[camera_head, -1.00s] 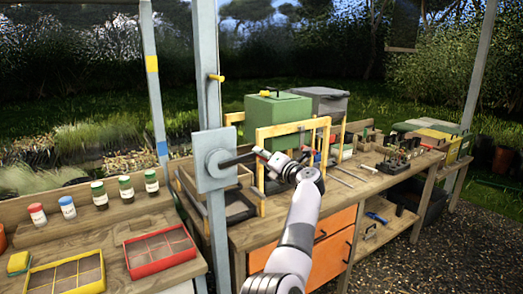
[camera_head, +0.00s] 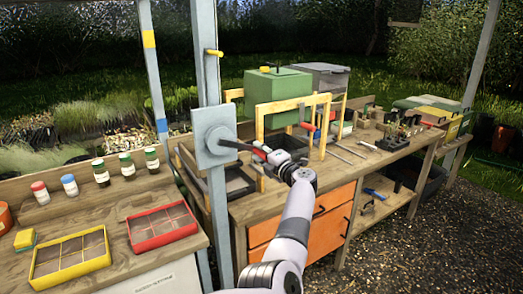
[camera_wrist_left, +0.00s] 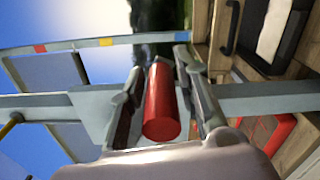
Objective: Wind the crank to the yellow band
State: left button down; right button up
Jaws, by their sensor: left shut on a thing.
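The crank's hub sits on a pale blue-grey plate (camera_head: 207,150) fixed to an upright post. The crank arm (camera_head: 236,145) reaches right from the hub and slopes slightly down. Its red handle (camera_wrist_left: 161,105) lies between the two fingers of my left gripper (camera_wrist_left: 162,88), which is shut on it. In the head view my left gripper (camera_head: 268,155) covers most of the handle. The yellow band (camera_head: 149,39) is on a thinner post to the left, high above a blue band (camera_head: 162,125). A yellow band (camera_wrist_left: 105,42) also shows in the left wrist view. My right gripper is out of view.
A yellow peg (camera_head: 214,52) sticks out of the crank post. A wooden bench with orange drawers (camera_head: 310,220) and a yellow frame (camera_head: 259,125) stands right behind my arm. Trays, including a red one (camera_head: 160,227), and several jars are at left.

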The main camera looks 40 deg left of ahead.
pick_arm(q)
jog(key=shift+f, duration=0.15)
jog(key=c, duration=1.6)
grip_release()
jog(key=shift+s, duration=0.1)
jog(key=shift+o, duration=0.9)
jog(key=shift+a, duration=0.1)
jog(key=shift+s+d, duration=0.1)
jog(key=shift+d, duration=0.3)
jog(key=v, duration=0.6)
jog(key=shift+s+d, duration=0.2)
jog(key=shift+d, duration=0.1)
